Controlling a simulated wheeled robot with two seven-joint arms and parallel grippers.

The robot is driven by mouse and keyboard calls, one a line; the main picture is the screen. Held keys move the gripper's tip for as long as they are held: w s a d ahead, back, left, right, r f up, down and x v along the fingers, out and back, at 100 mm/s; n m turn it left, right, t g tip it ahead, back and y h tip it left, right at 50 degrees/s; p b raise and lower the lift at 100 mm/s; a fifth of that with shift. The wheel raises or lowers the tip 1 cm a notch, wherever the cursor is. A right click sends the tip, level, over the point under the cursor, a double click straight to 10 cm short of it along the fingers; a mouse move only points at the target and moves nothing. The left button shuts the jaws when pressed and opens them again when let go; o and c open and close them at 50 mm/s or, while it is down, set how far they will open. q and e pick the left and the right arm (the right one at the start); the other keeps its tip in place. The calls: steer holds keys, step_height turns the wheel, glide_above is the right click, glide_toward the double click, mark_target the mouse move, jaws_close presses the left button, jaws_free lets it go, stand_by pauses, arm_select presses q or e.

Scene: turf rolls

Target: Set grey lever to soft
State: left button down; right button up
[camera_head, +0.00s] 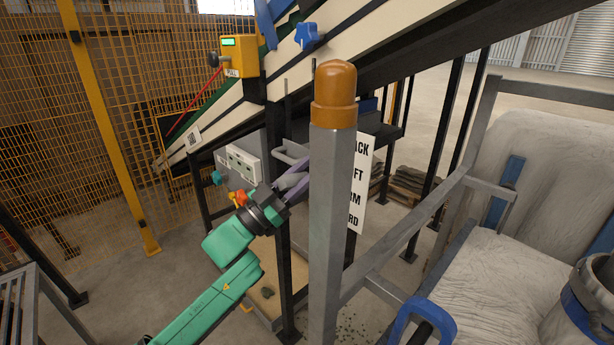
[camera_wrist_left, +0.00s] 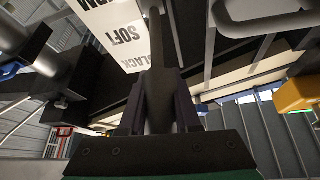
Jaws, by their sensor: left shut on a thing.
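The grey lever (camera_wrist_left: 157,70) shows in the left wrist view as a dark grey bar between the fingers of my left gripper (camera_wrist_left: 158,112). The gripper is shut on it. In the head view my left gripper (camera_head: 294,180) reaches in behind a grey post, which hides the fingertips and most of the lever. A white label plate (camera_head: 361,185) stands just right of that post, its words partly covered. I cannot tell exactly which word the lever lines up with. My right gripper is out of view.
The grey post with an orange cap (camera_head: 334,95) stands in the foreground. A sloping conveyor frame (camera_head: 390,38) crosses above, with a yellow box (camera_head: 238,57) on it. A control panel (camera_head: 240,163) is left of the gripper. A pale wrapped roll (camera_head: 545,160) fills the right.

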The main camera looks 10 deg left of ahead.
arm_select(q)
steer(key=c, duration=0.6)
jaws_free()
steer(key=shift+s+a+f, duration=0.2)
steer(key=shift+a+f, duration=0.05)
steer(key=shift+f, duration=0.05)
steer(key=b+v, duration=0.3)
steer(key=v, duration=1)
steer(key=shift+s+a+b, duration=0.25)
steer(key=shift+b, duration=0.1)
